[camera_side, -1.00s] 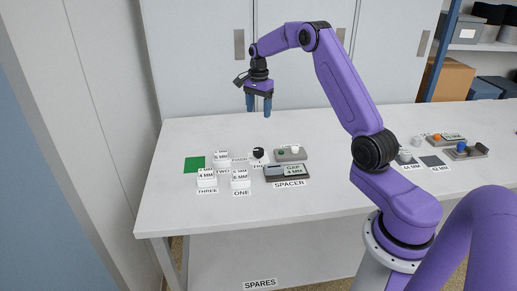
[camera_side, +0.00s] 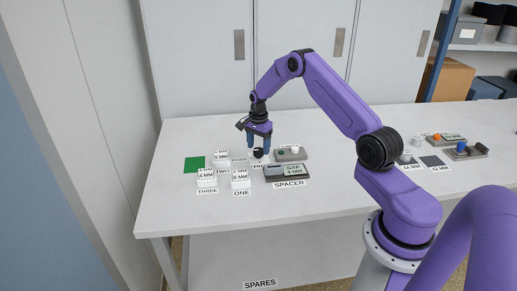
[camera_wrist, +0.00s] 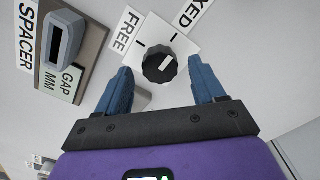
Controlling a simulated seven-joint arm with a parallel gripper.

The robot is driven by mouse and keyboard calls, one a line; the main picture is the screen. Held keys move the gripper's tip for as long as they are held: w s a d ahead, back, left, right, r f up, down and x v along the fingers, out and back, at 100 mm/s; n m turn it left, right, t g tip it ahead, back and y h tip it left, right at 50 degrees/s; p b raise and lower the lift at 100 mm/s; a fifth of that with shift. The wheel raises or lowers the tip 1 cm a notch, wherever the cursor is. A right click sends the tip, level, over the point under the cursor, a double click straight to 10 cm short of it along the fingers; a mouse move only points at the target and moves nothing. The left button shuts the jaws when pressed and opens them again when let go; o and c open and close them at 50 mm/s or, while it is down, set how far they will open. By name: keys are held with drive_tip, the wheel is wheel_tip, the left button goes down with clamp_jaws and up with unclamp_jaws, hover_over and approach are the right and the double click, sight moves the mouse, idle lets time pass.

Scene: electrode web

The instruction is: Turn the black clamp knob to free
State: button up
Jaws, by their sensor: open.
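The black clamp knob (camera_wrist: 160,66) sits on a white plate in the wrist view, with a white pointer mark on its top. The mark points roughly toward the tick by the FIXED label (camera_wrist: 192,14), which is partly cut off. The FREE label (camera_wrist: 127,30) is to the left of it. My gripper (camera_wrist: 165,78) is open, with one blue finger on each side of the knob and gaps between. In the side view the knob (camera_side: 258,153) is small and sits between the fingertips of my gripper (camera_side: 259,149), which points down.
The SPACER fixture (camera_side: 288,173), with a GAP 4 MM display, stands just in front and to the right of the knob. A grey block with buttons (camera_side: 291,154) is right of it. White labelled blocks (camera_side: 240,179) and a green square (camera_side: 194,164) are to the left.

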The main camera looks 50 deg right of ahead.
drive_tip(key=shift+f, duration=0.8)
drive_tip(key=shift+c, duration=0.4)
drive_tip(key=c, duration=1)
